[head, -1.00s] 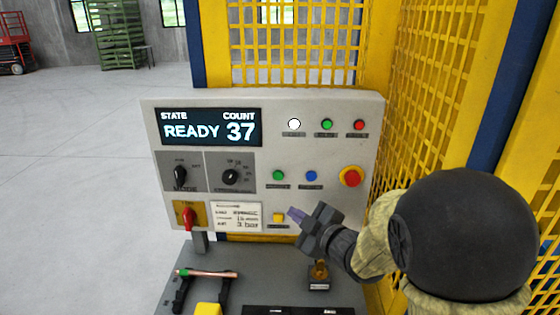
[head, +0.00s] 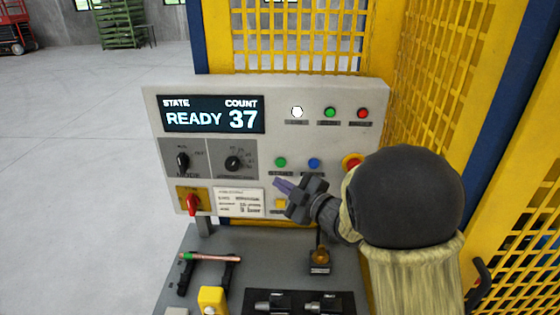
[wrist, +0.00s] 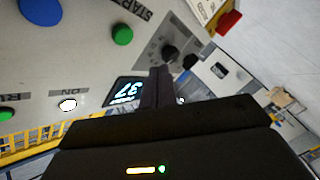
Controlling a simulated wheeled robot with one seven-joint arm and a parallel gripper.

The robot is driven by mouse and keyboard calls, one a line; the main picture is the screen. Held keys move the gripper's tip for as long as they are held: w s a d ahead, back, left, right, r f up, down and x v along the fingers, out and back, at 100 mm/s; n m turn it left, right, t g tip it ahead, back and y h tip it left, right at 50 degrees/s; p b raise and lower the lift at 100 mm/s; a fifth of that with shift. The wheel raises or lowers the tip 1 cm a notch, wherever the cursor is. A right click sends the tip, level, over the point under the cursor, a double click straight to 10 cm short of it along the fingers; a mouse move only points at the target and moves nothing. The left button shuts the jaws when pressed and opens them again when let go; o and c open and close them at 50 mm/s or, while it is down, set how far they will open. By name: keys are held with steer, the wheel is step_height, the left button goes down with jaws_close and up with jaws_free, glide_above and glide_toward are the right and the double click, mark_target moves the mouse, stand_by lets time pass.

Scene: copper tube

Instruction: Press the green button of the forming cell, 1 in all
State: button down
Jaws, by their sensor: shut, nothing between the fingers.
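The forming cell's control panel (head: 270,140) is light grey. Its green button (head: 280,162) sits in the middle row, left of a blue button (head: 314,163). In the wrist view the green button (wrist: 122,35) has the label START beside it. A second green round item (head: 330,112) is in the top row, between a lit white lamp and a red one. My gripper (head: 279,183) is shut and empty, its tips just below the green button in the head view. In the wrist view the fingers (wrist: 158,85) appear apart from the button. The display (head: 212,114) reads READY, COUNT 37.
A yellow button (head: 280,204) lies below my fingers. Dark knobs and a red switch (head: 193,203) are at left. Yellow mesh (head: 440,90) stands at right.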

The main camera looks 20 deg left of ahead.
mark_target(281, 163)
steer(key=shift+w+a, duration=0.2)
steer(key=shift+w, duration=0.6)
steer(key=shift+w+a, duration=0.2)
steer(key=shift+w, duration=0.65)
steer(key=shift+w+a, duration=0.2)
steer(key=shift+w, duration=0.6)
steer(key=shift+w, duration=0.15)
steer(key=shift+w, duration=0.3)
steer(key=shift+s, duration=0.15)
